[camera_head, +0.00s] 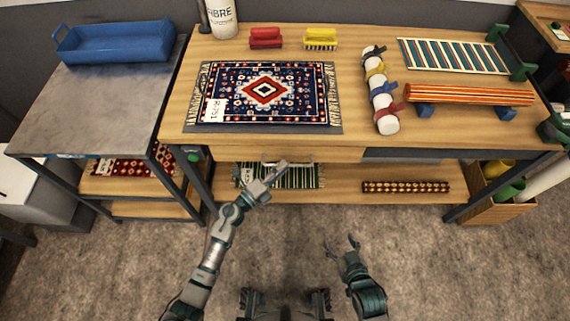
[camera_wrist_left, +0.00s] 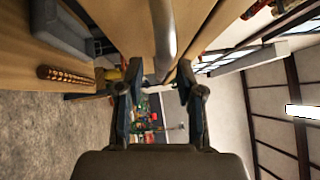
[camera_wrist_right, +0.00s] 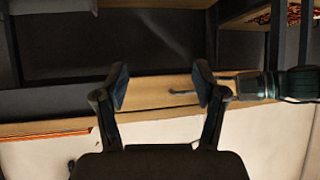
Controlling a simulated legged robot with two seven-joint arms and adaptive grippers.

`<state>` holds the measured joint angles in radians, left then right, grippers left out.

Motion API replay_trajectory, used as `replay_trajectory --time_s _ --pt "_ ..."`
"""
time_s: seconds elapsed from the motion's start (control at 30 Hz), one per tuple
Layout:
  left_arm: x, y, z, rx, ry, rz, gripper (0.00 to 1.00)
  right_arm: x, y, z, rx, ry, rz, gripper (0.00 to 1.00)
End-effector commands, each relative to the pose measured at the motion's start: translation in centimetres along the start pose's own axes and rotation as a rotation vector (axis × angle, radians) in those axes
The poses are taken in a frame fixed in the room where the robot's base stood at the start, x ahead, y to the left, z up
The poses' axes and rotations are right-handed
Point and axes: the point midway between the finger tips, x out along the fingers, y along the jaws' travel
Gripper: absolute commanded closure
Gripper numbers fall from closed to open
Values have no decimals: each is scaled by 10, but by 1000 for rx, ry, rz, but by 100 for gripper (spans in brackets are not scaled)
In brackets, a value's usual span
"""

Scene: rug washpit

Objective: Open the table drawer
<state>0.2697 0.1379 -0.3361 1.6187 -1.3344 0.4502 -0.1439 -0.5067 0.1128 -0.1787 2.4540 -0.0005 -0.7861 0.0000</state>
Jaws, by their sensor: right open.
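The wooden table (camera_head: 352,68) has a pale wood drawer front (camera_head: 330,154) below its front edge. The drawer looks shut, with its front close under the tabletop. A round metal handle bar (camera_wrist_left: 163,35) shows in the left wrist view. My left gripper (camera_head: 279,170) is at the drawer front. In the left wrist view, its fingers (camera_wrist_left: 160,82) stand apart on either side of the bar, with slim gaps visible. My right gripper (camera_head: 341,242) is open and empty, low in front of the table. Its fingers also show in the right wrist view (camera_wrist_right: 161,82).
On the tabletop lie a patterned rug (camera_head: 265,93), a tied roll (camera_head: 380,95) and two brushes. The lower shelf (camera_head: 340,186) holds a striped green rug (camera_head: 300,176) and a rolled rug (camera_head: 405,187). A grey-topped bench (camera_head: 100,105) stands left. The floor in front is clear.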

Motion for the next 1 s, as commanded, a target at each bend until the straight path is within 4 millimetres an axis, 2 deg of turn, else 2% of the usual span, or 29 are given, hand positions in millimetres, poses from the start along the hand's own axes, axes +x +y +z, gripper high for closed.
replay_trajectory --time_s 0.1,0.2,0.47,0.5,0.63,0.67,1.0 --pt "14 1 0 1 -1 0 63 2 -1 -4 2 27 -2 30" --pt "19 1 0 0 -1 1 63 2 -1 -8 1 45 -3 30" --pt "21 0 0 1 -1 1 63 3 -1 -11 0 55 -3 30" --pt "20 0 0 0 -1 1 65 3 -1 -11 0 54 -3 30" --pt "20 0 0 0 -1 1 98 3 -1 -10 1 53 -3 30" --pt "20 0 0 0 -1 1 100 3 -1 -10 0 53 -3 30" --pt "19 2 0 0 -2 4 100 2 -1 -9 1 45 -3 30"
